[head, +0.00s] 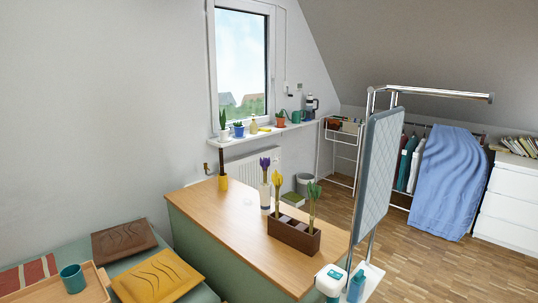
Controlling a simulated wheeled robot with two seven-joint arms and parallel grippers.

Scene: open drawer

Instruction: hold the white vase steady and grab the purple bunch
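The white vase (265,203) stands upright on the wooden top of the green cabinet. The purple bunch (264,164) sticks up out of the vase, with its flower heads at the top and its stems going down into the opening. The lower ends of the stems are hidden inside the vase. Neither of my grippers shows in the head view, so nothing is seen touching the vase or the bunch.
A brown compartment box (293,241) holding a yellow bunch (277,181) and a green bunch (313,190) stands just right of the vase. A yellow pot (223,183) stands farther back. A tall panel (379,170) rises at right. The wooden top (225,215) is clear at left.

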